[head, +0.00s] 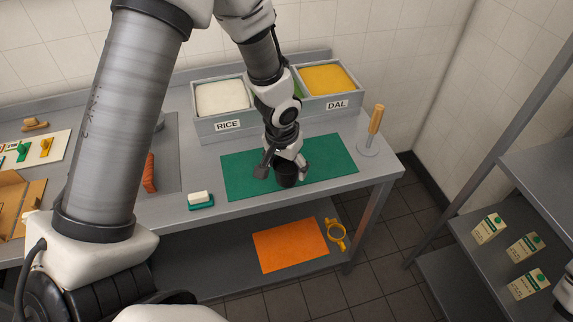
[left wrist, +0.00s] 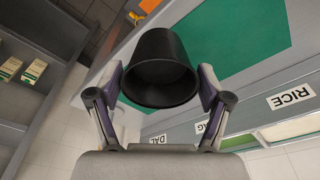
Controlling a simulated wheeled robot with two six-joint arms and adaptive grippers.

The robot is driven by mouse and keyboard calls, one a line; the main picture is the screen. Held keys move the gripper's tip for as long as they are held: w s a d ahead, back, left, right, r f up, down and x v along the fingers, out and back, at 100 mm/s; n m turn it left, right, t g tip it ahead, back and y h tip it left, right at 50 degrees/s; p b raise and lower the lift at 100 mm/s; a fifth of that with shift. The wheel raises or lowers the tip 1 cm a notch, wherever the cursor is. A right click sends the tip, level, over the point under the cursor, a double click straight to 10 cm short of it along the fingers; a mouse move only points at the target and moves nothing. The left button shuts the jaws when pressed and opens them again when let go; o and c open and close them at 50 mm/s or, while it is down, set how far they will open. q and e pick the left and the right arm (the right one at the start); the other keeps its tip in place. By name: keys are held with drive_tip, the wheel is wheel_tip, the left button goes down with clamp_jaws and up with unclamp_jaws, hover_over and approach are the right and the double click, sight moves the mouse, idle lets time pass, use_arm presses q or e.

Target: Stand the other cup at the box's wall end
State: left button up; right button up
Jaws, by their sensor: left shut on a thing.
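My left gripper (head: 284,169) points down over the green mat (head: 240,178) on the counter. It is shut on a black cup (head: 287,180), with a finger on each side. The left wrist view shows the same cup (left wrist: 160,70) between the fingers, its dark open mouth toward the palm. I cannot tell whether its base touches the mat. A brown cardboard box (head: 14,205) with dividers is at the far left, partly cut off by the frame and beside my arm. No second cup shows. My right gripper is not in view.
A grey bin unit labelled RICE (head: 228,125) and DAL (head: 337,104) stands behind the mat. A wooden-handled tool (head: 375,125) stands to the right. A white block on a green holder (head: 201,199) lies left of the mat. Cartons (head: 487,228) sit on the right shelf.

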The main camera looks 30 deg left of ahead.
sight(288, 169)
use_arm(q)
wheel_tip(288, 169, up, 4)
drive_tip(key=shift+f+p, duration=0.2)
drive_tip(key=shift+p, duration=1)
